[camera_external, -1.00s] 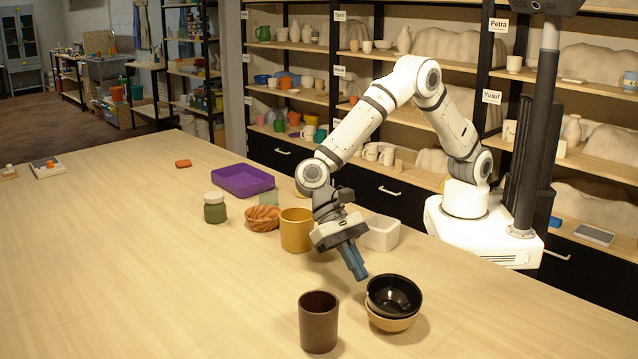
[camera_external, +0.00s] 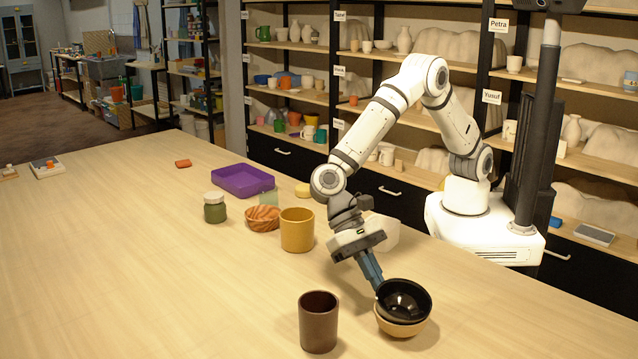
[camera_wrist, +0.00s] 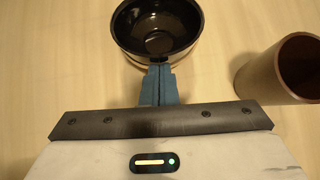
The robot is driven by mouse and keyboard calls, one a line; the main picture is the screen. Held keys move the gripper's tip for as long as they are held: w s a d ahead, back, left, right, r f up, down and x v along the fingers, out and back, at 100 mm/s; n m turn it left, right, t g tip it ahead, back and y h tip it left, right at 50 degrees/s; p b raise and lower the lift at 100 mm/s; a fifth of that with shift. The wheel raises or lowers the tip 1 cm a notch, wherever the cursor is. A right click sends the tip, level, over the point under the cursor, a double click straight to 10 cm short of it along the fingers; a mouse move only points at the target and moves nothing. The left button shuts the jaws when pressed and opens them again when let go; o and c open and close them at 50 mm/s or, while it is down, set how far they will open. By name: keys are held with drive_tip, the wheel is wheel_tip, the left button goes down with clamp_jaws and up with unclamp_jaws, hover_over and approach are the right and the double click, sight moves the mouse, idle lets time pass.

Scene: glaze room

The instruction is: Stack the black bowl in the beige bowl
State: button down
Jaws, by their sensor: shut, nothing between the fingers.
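The black bowl (camera_external: 404,300) sits inside the beige bowl (camera_external: 402,327) near the front right of the table, with the beige outer wall showing below it. The black bowl looks slightly tilted. My gripper (camera_external: 376,283) is shut and empty, with its blue fingertips at the bowls' left rim, seemingly touching. In the wrist view the gripper (camera_wrist: 159,72) points at the near side of the black bowl (camera_wrist: 158,25). The beige bowl is mostly hidden there.
A dark brown cup (camera_external: 318,322) stands left of the bowls, close by. A yellow pot (camera_external: 297,230), a wooden bowl (camera_external: 262,218), a green jar (camera_external: 215,208), a white container (camera_external: 385,232) and a purple tray (camera_external: 243,180) stand farther back.

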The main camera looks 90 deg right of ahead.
drive_tip(key=w+d, duration=0.3)
drive_tip(key=shift+w+d+r, duration=0.15)
drive_tip(key=shift+d+r, duration=0.05)
drive_tip(key=shift+d, duration=0.1)
drive_tip(key=v, duration=0.9)
drive_tip(key=s+a+y+b, duration=0.1)
drive_tip(key=s+a+b, duration=0.1)
drive_tip(key=s+a, duration=0.1)
drive_tip(key=s+a+g+y+b, duration=0.1)
drive_tip(key=s+a+b, duration=0.1)
drive_tip(key=a, duration=0.3)
drive_tip(key=s+a+f+g+y+b, duration=0.1)
drive_tip(key=s+a+b, duration=0.1)
drive_tip(key=s+a, duration=0.1)
drive_tip(key=shift+s+a, duration=0.4)
drive_tip(key=shift+a, duration=0.2)
drive_tip(key=s+a+r+g+y+b, duration=0.2)
drive_tip(key=s+a+g+y+b, duration=0.15)
drive_tip(key=s+a, duration=0.8)
drive_tip(key=f+p+v, duration=0.1)
drive_tip(key=v, duration=2)
drive_tip(key=shift+m+t+y, duration=0.25)
drive_tip(key=shift+m+y, duration=0.05)
drive_tip(key=shift+y, duration=0.15)
wheel_tip(320, 180, down, 10)
drive_tip(key=shift+s+d+r+p, duration=0.1)
drive_tip(key=shift+s+r+p, duration=0.1)
drive_tip(key=shift+p, duration=0.15)
drive_tip(key=shift+s+a, duration=0.25)
drive_tip(key=shift+a, duration=0.1)
